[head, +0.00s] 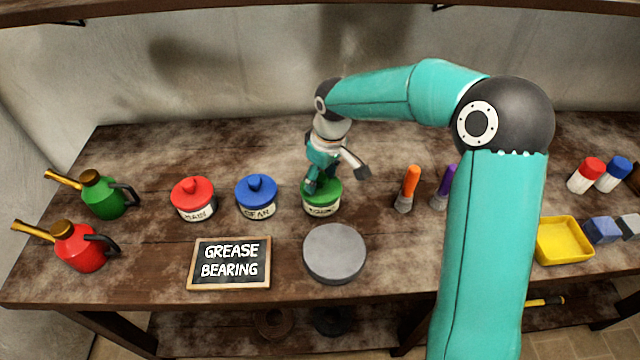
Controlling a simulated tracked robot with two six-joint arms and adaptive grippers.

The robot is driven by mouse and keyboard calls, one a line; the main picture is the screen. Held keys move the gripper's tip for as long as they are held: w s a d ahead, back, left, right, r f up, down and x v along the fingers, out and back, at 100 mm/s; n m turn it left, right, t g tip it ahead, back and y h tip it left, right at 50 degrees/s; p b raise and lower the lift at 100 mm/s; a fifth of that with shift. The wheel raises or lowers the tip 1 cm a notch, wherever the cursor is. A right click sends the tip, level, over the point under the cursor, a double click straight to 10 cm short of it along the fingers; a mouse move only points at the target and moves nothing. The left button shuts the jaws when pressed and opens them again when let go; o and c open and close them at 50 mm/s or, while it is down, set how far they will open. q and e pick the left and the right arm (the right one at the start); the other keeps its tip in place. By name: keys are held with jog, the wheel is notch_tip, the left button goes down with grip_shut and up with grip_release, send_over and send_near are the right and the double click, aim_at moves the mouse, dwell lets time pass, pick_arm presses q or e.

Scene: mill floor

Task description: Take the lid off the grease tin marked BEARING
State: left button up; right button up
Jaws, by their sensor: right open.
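The tin with the green lid (335,197) stands upright on the workbench, its lid in place. The small label on its front is too unclear to read for certain. My right gripper (337,176) is above this tin, pointing down and open. One finger is over the lid and hides its left part and the middle; the other finger stands out to the right, clear of the lid. I cannot tell if it touches the lid. A tin with a red lid (193,192) marked MAIN and a tin with a blue lid (256,190) marked GEAR stand left. My left gripper is not in view.
A board (229,263) reading GREASE BEARING lies in front, beside an empty grey round pad (334,253). Green (103,196) and red (78,248) oil cans stand left. Orange (411,178) and purple (447,182) handled brushes and a yellow tray (563,241) are right.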

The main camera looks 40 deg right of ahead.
jog(key=shift+f, duration=0.15)
grip_shut()
dwell(0.4)
